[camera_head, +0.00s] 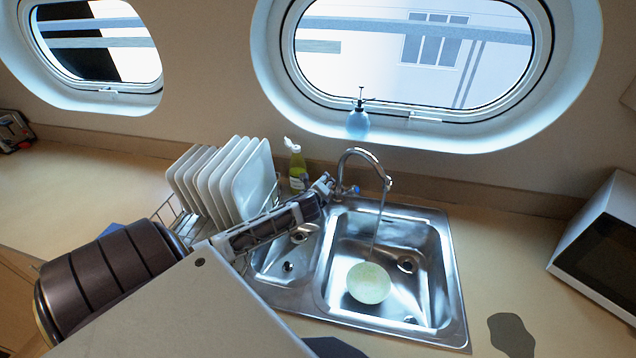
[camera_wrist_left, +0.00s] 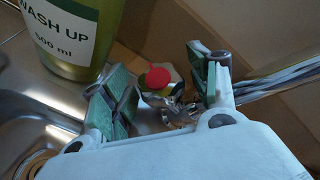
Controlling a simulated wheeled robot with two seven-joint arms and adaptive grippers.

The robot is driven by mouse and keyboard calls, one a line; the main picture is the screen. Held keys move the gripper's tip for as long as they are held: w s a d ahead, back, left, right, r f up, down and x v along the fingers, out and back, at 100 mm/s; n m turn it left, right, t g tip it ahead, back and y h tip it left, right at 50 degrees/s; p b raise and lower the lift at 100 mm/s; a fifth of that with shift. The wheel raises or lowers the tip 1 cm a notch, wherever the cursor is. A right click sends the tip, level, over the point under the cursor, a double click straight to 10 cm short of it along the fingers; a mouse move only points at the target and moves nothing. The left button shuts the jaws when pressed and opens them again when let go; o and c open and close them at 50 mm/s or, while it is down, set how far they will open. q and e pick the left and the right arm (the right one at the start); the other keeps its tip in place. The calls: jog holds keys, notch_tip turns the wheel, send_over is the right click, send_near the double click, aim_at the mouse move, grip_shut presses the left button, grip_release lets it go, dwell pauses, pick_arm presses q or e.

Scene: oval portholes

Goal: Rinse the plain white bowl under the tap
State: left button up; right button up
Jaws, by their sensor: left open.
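The plain pale bowl (camera_head: 369,283) sits in the right basin of the steel sink, below the tap (camera_head: 362,153). A thin stream of water (camera_head: 379,222) runs from the spout down to the bowl. My left gripper (camera_head: 328,183) is at the left side of the tap's base. In the left wrist view its green-padded fingers (camera_wrist_left: 164,97) are open, with a red-capped tap knob (camera_wrist_left: 158,77) between or just beyond them; contact cannot be told. A blue-marked knob (camera_head: 355,190) is on the tap's right side. My right gripper is not in view.
A rack with several white plates (camera_head: 243,180) stands left of the sink (camera_head: 445,270). A green wash-up bottle (camera_head: 297,168) is behind my left gripper and shows close in the wrist view (camera_wrist_left: 75,35). A blue dispenser (camera_head: 358,123) stands on the sill. A microwave (camera_head: 605,250) is at right.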

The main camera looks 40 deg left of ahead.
pick_arm(q)
jog(key=v, duration=1.2)
dwell(0.5)
jog(key=shift+a, duration=0.1)
